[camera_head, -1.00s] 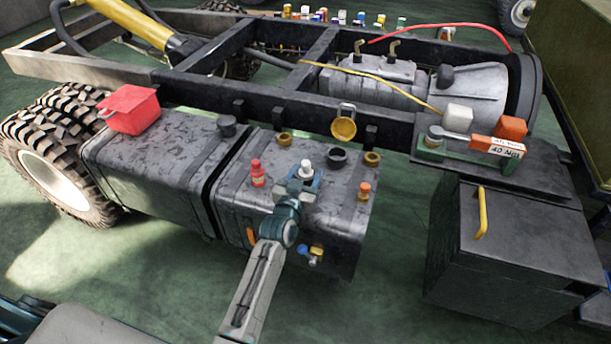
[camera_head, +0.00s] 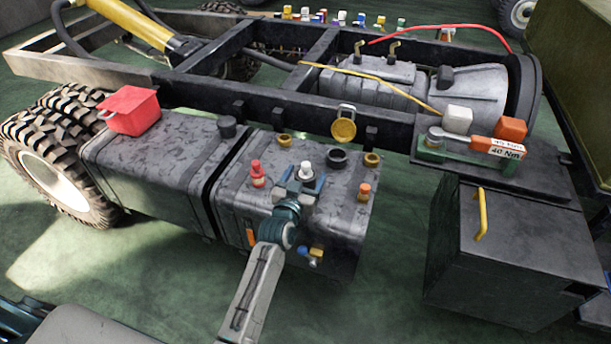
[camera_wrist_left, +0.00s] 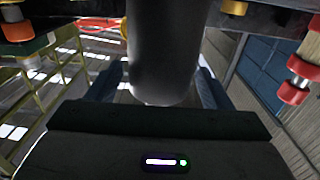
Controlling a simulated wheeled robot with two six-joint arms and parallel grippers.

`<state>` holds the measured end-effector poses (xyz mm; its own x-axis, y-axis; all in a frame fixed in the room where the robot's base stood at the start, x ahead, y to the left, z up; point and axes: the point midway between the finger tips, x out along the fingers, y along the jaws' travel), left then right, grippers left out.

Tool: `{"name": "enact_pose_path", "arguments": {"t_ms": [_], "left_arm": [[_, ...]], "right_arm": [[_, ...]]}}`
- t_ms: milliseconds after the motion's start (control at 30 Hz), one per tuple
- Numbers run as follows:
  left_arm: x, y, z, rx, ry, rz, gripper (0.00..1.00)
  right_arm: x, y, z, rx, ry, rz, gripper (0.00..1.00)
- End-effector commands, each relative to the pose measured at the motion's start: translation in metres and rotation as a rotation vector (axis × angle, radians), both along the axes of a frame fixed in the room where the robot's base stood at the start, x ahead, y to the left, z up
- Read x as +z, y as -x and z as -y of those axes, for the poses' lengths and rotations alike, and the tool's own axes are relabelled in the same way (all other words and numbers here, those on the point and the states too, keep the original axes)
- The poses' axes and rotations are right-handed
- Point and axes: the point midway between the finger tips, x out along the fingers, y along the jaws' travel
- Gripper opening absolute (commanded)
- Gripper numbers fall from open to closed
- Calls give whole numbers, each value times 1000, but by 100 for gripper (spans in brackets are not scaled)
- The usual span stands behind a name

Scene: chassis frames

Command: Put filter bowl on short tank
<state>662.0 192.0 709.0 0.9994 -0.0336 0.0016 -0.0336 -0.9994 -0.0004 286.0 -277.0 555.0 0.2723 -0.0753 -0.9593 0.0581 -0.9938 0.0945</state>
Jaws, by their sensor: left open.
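The short tank (camera_head: 330,215) is the dark metal tank at the middle of the head view. A small white-topped cylinder, which looks like the filter bowl (camera_head: 305,169), stands upright at the tank's top. In the left wrist view the filter bowl (camera_wrist_left: 163,50) shows as a shaded grey cylinder, its far end out of frame. My left gripper (camera_head: 301,186) is at the tank's front top edge, open, with blue fingers spread to either side of the bowl. The left gripper (camera_wrist_left: 160,88) hides the bowl's lower part in the head view. My right gripper is not in view.
A red bottle (camera_head: 257,175) stands left of the bowl; an orange-capped fitting (camera_head: 364,191) stands right. A black ring (camera_head: 337,158) and brass necks (camera_head: 285,140) are behind. A longer tank (camera_head: 150,165) adjoins left. A dark box (camera_head: 510,250) stands right.

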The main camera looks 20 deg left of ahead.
Motion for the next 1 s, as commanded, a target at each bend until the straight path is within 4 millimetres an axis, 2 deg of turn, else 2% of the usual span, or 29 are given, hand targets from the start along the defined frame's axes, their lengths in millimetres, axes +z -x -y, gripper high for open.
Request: {"name": "enact_pose_path", "arguments": {"t_ms": [33,133,200,400,500,700,867,1000], "left_arm": [[-4,10,0,0,1,-5,73],[-5,32,-1,0,2,-5,73],[-5,47,-1,1,2,-4,73],[-4,87,-3,0,2,-4,73],[-4,101,-3,0,2,-4,73],[-2,115,-4,0,1,-2,73],[-2,116,-4,-1,0,-5,73],[-13,128,-4,-34,-14,-83,73]], "right_arm": [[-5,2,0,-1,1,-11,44],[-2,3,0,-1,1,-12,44],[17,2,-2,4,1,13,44],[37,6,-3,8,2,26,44],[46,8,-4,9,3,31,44],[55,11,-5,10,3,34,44],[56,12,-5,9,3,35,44],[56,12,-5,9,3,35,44]]}}
